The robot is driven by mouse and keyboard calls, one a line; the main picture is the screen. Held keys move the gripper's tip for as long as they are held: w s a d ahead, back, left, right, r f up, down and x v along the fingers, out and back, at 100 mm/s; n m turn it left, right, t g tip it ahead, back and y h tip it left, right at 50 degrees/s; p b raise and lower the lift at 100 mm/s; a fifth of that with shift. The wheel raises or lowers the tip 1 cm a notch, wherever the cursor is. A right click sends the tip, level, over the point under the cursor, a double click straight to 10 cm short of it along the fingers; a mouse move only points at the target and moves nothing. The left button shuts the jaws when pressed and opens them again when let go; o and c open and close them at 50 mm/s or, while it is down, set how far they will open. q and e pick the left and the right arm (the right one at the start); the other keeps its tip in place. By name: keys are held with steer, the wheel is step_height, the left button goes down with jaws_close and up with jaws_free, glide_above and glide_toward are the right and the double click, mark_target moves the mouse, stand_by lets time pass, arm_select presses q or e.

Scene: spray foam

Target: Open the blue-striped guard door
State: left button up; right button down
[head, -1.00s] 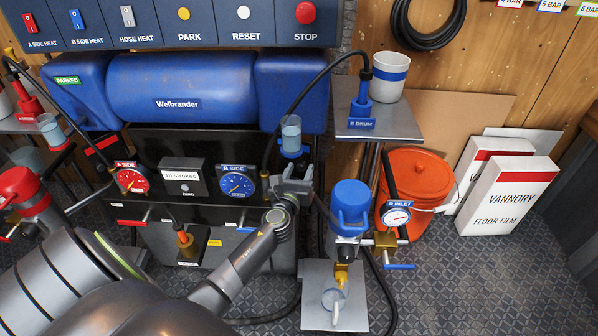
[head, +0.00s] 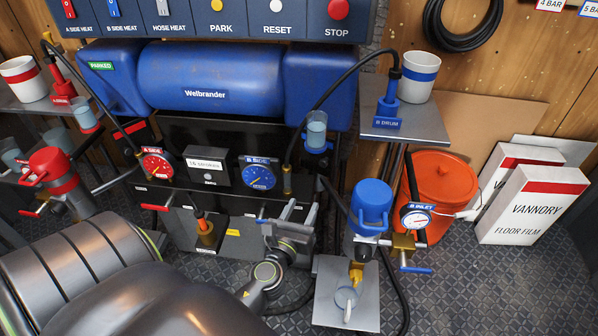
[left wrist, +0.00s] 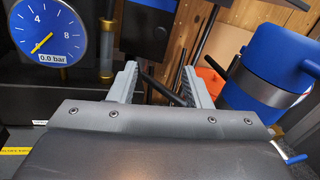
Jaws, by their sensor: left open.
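My left gripper (head: 298,212) is open and empty, in front of the lower right of the machine, right of and below the blue B-side gauge (head: 259,174). In the left wrist view the open fingers (left wrist: 160,84) frame a gap with wood wall and a dark panel (left wrist: 149,30) beyond. My right gripper is not seen.
A blue-topped pump (head: 370,207) with an inlet gauge (head: 416,218) stands close right of the gripper. Black hoses run nearby. An orange bucket (head: 441,185) and Vannory boxes (head: 530,205) are at the right.

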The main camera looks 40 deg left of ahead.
arm_select(q)
steer(key=shift+s+d, duration=0.25)
steer(key=shift+s, duration=0.4)
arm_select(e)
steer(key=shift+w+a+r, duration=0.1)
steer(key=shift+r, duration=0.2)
